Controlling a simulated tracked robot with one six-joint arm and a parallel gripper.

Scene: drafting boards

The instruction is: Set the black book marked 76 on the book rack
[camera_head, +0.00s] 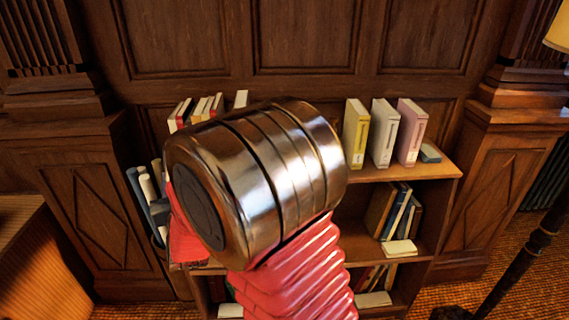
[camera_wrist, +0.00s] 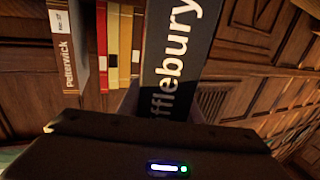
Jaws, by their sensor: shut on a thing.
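A black book (camera_wrist: 178,45) with large white letters ending in "fflebury" stands in front of my gripper (camera_wrist: 165,108) in the wrist view. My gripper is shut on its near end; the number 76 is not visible. The wooden book rack (camera_head: 440,168) stands against the panelled wall in the head view, with books on its top and lower shelves.
Yellow (camera_head: 356,134), white (camera_head: 383,133) and pink (camera_head: 409,132) books stand at the rack's top right. Thinner books (camera_head: 196,110) stand at its top left. In the wrist view, a "Petterwick" book (camera_wrist: 65,45) and red and yellow spines (camera_wrist: 119,45) are left of the black book.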

